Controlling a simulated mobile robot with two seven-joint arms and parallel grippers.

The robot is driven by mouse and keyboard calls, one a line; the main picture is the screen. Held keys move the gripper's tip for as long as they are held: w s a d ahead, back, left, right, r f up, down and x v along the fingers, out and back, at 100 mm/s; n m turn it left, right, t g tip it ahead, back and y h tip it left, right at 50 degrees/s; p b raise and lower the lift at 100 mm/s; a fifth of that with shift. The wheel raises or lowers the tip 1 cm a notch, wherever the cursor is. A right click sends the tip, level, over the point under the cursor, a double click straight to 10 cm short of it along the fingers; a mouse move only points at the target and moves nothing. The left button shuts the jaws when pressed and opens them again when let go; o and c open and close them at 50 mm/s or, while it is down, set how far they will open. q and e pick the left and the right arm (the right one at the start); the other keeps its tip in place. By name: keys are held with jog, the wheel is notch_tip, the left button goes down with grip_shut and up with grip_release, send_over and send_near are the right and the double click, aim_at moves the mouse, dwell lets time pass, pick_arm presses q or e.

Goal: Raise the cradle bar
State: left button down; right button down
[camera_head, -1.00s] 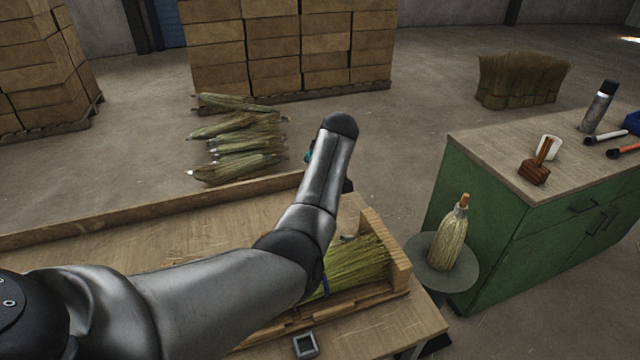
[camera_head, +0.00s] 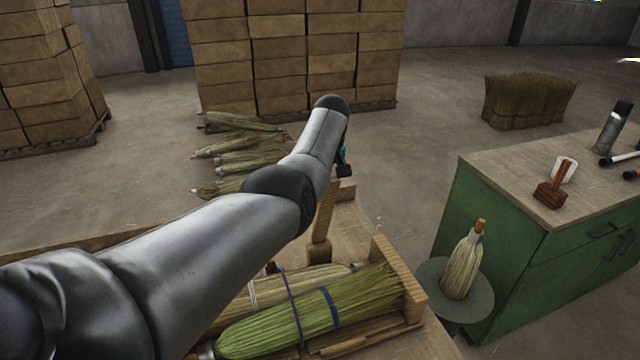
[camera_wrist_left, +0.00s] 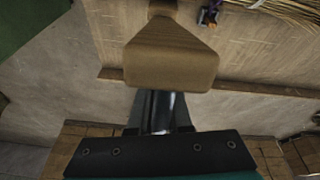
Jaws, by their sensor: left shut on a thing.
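The cradle bar (camera_head: 323,215) is a pale wooden bar standing steeply up from the back side of the cradle, its upper end near my left gripper. In the left wrist view its thick wooden end (camera_wrist_left: 172,65) is close in front of the jaws. My left gripper (camera_head: 344,168) is mostly hidden behind my forearm in the head view; in the wrist view its dark fingers (camera_wrist_left: 160,112) are shut at the bar's end, the contact itself hidden. The cradle has a wooden end board (camera_head: 402,280). A green broom bundle (camera_head: 290,322) with a blue band lies in it. My right gripper is not in view.
A paler bundle (camera_head: 300,283) lies behind the green one. A round stand (camera_head: 482,300) holds an upright broom (camera_head: 462,264), beside a green cabinet (camera_head: 500,225). Loose bundles (camera_head: 240,158) and stacked boxes (camera_head: 290,60) are on the floor behind.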

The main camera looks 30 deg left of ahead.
pick_arm(q)
jog(key=shift+f, duration=0.1)
dwell(0.3)
jog(key=c, duration=0.9)
grip_release()
jog(key=shift+w+a, duration=0.1)
jog(key=shift+r, duration=0.55)
jog(key=v, duration=1.4)
